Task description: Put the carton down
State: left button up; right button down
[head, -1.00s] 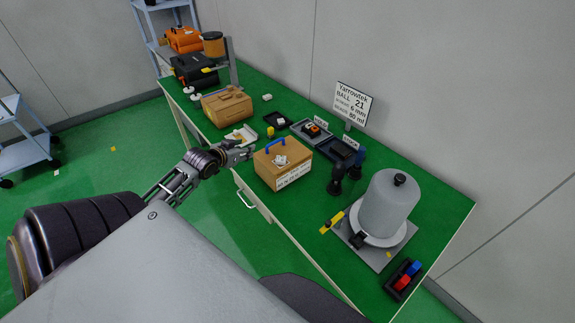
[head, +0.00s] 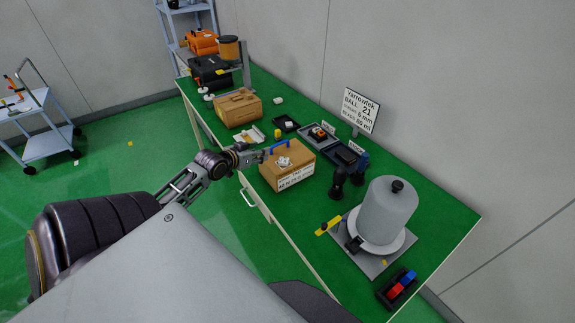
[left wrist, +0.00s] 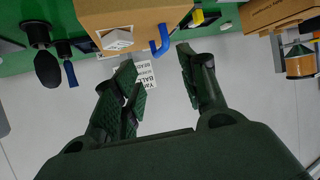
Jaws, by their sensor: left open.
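The carton (head: 287,172) is a tan box with a blue handle and a white label on its front. It stands upright on the green-topped bench (head: 440,215), near the front edge. A small white piece (head: 284,161) is on its top. My left gripper (head: 262,155) is at the left end of the carton, close to the handle. In the left wrist view my left gripper (left wrist: 160,72) has its fingers spread, with nothing held between them. The carton (left wrist: 115,14) and its blue handle (left wrist: 161,41) show just past the fingertips. My right gripper is not in view.
A brown box (head: 238,108) and a white tray (head: 249,136) stand left of the carton. Dark trays (head: 343,157), a black stand (head: 338,185) and a grey domed device (head: 388,210) stand to its right. A sign (head: 360,110) stands behind. A cart (head: 45,135) is on the floor at left.

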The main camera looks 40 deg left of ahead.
aim_at(277, 145)
pick_arm(q)
jog(key=shift+a, duration=0.1)
jog(key=shift+w, duration=0.2)
dwell(0.4)
jog(key=shift+x, duration=4.1)
jog(key=shift+w, duration=0.15)
jog(key=shift+r+p+x, duration=0.2)
jog(key=shift+p+x, duration=0.25)
jog(key=shift+x, duration=2.15)
